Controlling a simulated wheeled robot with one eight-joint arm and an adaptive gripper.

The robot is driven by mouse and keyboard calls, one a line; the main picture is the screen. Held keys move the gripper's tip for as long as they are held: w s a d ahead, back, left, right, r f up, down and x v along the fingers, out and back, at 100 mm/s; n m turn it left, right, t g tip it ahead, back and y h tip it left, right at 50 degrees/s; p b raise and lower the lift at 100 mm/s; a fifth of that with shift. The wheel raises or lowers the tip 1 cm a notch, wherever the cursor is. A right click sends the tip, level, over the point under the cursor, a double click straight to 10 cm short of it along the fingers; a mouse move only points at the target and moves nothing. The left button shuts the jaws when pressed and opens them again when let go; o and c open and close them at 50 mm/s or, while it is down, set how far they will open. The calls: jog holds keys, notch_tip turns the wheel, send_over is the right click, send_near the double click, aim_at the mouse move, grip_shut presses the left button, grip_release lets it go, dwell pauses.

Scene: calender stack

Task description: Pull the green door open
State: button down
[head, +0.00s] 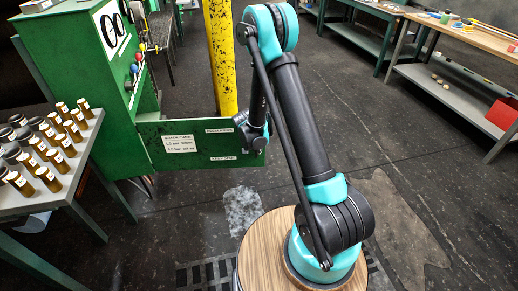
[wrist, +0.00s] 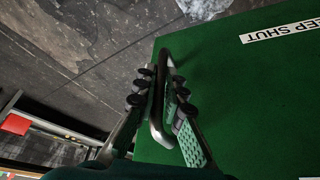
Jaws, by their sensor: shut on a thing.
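The green door (head: 190,158) stands out from the lower front of the green cabinet (head: 60,45), reaching right across the head view. It carries white labels, one reading "KEEP SHUT" (wrist: 280,33) in the wrist view. The door's metal bar handle (wrist: 158,128) sits near its free edge. My gripper (wrist: 161,82) has one finger on each side of this handle and is shut on it. In the head view my gripper (head: 256,138) is at the door's right end, partly hidden by my arm.
A yellow post (head: 220,55) stands close behind the door. A table (head: 70,190) with several amber bottles is at left. Benches (head: 455,85) with a red bin (head: 503,113) are at right. Dark floor lies open between.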

jog(key=c, duration=1.6)
grip_release()
jog(key=v, duration=1.2)
jog(key=shift+w, duration=0.1)
jog(key=shift+c, duration=0.4)
